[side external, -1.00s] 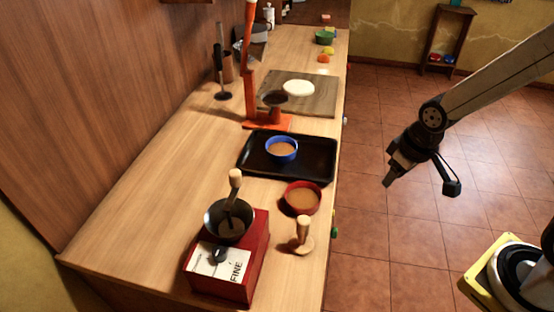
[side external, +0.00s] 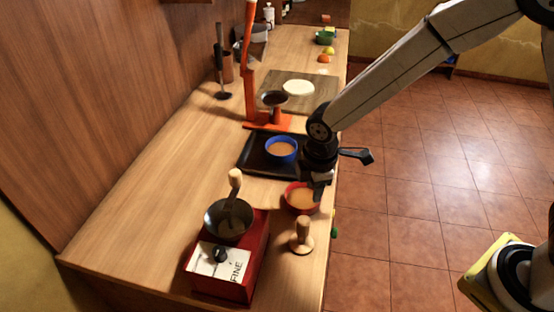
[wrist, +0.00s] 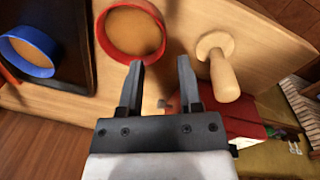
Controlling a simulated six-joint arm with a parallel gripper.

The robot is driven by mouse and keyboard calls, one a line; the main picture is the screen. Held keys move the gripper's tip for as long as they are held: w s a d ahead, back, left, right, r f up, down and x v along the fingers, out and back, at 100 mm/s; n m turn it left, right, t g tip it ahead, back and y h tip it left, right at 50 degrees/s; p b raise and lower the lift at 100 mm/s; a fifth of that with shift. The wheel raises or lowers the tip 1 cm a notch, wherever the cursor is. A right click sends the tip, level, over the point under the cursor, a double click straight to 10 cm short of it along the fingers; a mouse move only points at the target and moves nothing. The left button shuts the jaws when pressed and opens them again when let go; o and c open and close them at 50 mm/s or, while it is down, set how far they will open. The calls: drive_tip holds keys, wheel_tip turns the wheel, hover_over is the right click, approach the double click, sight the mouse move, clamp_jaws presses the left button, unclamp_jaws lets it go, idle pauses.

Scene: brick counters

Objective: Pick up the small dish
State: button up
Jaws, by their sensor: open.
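Two small round dishes with brown contents are in view, and I cannot tell which one is meant. The red dish (side external: 291,203) sits on the wooden counter near its right edge; it also shows at the top of the wrist view (wrist: 105,45). The blue dish (side external: 281,158) sits on the black tray (side external: 258,168); it shows at the left of the wrist view (wrist: 38,66). My gripper (side external: 316,197) is over the right side of the red dish and hides part of it. In the wrist view the gripper's fingers (wrist: 160,80) are apart and empty, pointing toward the red dish's near rim.
A wooden tamper (side external: 302,240) stands close in front of the red dish. An orange lever press (side external: 262,126) and a board (side external: 318,98) are behind the tray. Bare counter lies left of the tray.

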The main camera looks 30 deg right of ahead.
sight(311, 207)
drive_tip(key=shift+f, duration=0.1)
drive_tip(key=shift+w+f, duration=0.1)
drive_tip(key=shift+f, duration=1.1)
drive_tip(key=shift+f, duration=0.1)
drive_tip(key=shift+w+f, duration=0.15)
drive_tip(key=shift+f, duration=1.1)
drive_tip(key=shift+w+f, duration=0.1)
drive_tip(key=shift+f, duration=1.1)
clamp_jaws()
drive_tip(key=shift+s, duration=0.1)
